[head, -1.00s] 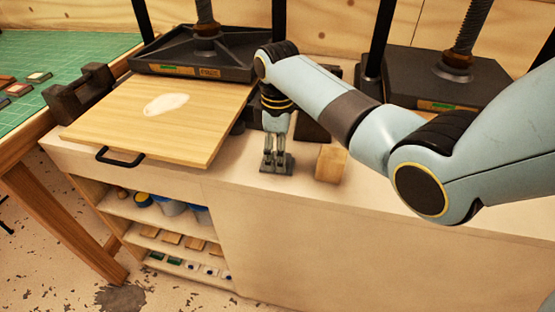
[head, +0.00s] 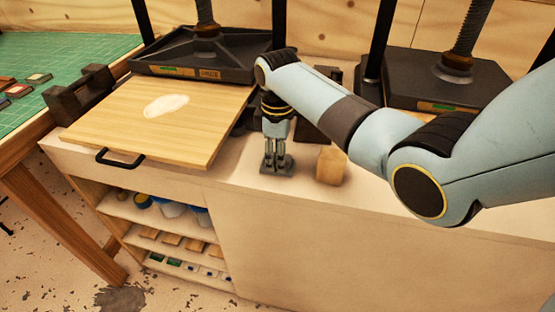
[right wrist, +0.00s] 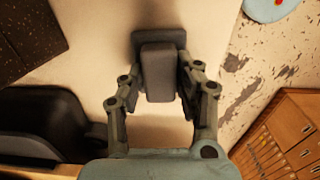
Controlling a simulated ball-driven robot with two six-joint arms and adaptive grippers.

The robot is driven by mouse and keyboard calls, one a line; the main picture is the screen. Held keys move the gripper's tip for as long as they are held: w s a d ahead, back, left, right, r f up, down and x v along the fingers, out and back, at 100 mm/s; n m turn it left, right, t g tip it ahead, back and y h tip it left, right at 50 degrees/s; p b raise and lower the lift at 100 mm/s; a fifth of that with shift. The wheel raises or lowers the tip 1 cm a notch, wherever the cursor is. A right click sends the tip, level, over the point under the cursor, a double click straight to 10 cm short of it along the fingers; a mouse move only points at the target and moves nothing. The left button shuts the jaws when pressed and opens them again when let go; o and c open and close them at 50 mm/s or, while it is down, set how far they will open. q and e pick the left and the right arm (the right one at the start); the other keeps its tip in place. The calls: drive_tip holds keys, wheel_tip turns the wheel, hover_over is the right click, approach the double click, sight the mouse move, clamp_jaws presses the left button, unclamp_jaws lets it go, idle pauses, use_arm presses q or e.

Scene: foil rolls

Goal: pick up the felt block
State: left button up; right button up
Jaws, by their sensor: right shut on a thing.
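The felt block (right wrist: 158,72) is a dark grey block between my right gripper's fingers in the right wrist view. My right gripper (head: 277,167) points down at the front of the pale bench in the head view. It is shut on the block, with a finger pad on each side. In the head view the block is hard to tell from the grey fingers. The gripper is low at the bench top; I cannot tell whether the block touches it. My left gripper is not in view.
A tan block (head: 331,166) stands close to the right of the gripper. A wooden board (head: 190,125) lies to its left. Dark presses (head: 200,68) stand behind. The bench's front edge is near, with open shelves (head: 170,235) below.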

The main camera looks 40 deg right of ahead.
drive_tip(key=shift+r, duration=0.15)
drive_tip(key=shift+r, duration=0.25)
drive_tip(key=r, duration=0.2)
drive_tip(key=s+r, duration=0.1)
drive_tip(key=shift+r, duration=0.4)
drive_tip(key=s+r, duration=0.6)
drive_tip(key=s, duration=0.4)
drive_tip(key=shift+s+a+r, duration=0.2)
drive_tip(key=shift+s+a, duration=0.15)
drive_tip(key=shift+a, duration=0.1)
